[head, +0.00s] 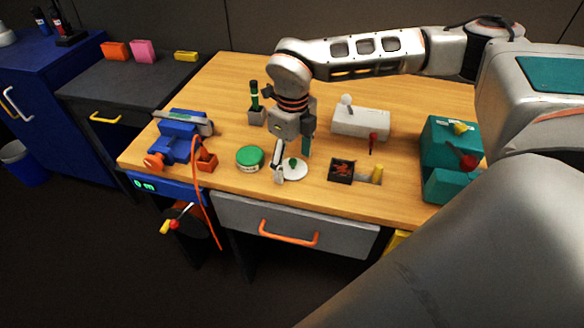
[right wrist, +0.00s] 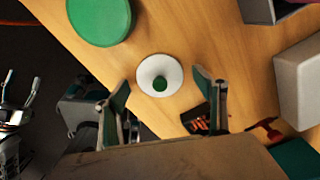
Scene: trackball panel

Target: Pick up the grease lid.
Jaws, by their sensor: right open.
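A white round lid with a green knob (head: 291,169), which I take as the grease lid, lies flat on the wooden bench. It also shows in the right wrist view (right wrist: 146,76). My right gripper (head: 293,158) is open and empty, pointing down over the lid. In the right wrist view its two fingers (right wrist: 160,84) stand apart on either side of the lid's knob. A round tin with a green top (head: 249,158) stands just left of the lid. A metal part with two prongs at the left edge of the right wrist view may be my left gripper; its state is unclear.
A black tray (head: 341,171) lies right of the lid. Behind it is a grey box with a white ball (head: 361,123). A blue vise-like device (head: 178,136) is at left, a teal box (head: 450,161) at right. A dark holder with a green-banded tool (head: 256,115) stands behind the tin.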

